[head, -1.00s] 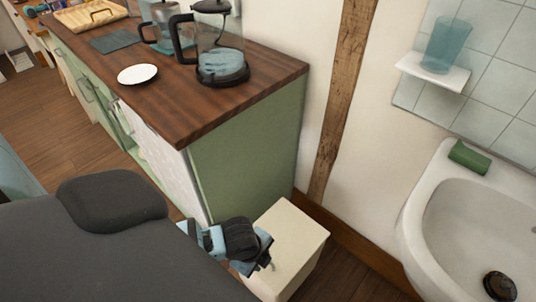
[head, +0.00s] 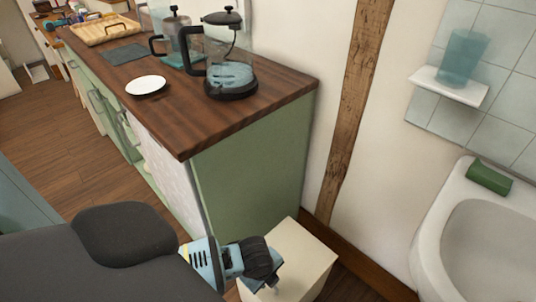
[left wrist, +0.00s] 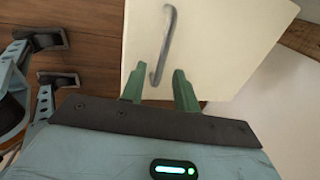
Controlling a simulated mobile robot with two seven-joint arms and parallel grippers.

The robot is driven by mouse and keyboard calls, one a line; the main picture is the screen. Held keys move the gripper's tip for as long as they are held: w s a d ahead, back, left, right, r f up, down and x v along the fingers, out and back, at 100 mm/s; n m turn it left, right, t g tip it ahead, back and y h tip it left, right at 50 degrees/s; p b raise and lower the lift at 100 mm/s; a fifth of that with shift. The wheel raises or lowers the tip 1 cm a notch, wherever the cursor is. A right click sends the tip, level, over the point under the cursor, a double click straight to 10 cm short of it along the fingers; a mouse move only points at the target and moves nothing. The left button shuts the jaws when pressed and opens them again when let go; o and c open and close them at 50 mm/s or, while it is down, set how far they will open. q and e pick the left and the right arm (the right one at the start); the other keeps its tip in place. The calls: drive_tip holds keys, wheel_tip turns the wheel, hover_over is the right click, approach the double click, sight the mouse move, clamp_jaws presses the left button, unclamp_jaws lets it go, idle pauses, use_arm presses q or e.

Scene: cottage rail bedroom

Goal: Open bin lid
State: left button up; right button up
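The cream bin (head: 306,262) stands on the floor at the end of the green counter, by the wall. In the left wrist view its flat lid (left wrist: 225,45) fills the upper middle, with a slim grey bar handle (left wrist: 165,45) on it. My left gripper (left wrist: 157,76) is open, its two green fingers pointing at the lid. The handle's near end appears between the fingertips; I cannot tell whether they touch it. In the head view my left wrist covers part of the bin, and the fingers are hidden. The lid looks shut. My right gripper is not in view.
The green counter (head: 250,170) with a dark wooden top is close behind the bin. A glass press (head: 230,75) and white plate (head: 146,85) stand on it. A white basin (head: 480,250) is at the right. Wooden floor (head: 70,150) is open at the left.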

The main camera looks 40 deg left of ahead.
use_arm(q)
drive_tip(key=shift+w+f, duration=0.1)
drive_tip(key=shift+f, duration=0.35)
drive_tip(key=shift+c, duration=0.2)
clamp_jaws()
drive_tip(key=shift+r, duration=0.2)
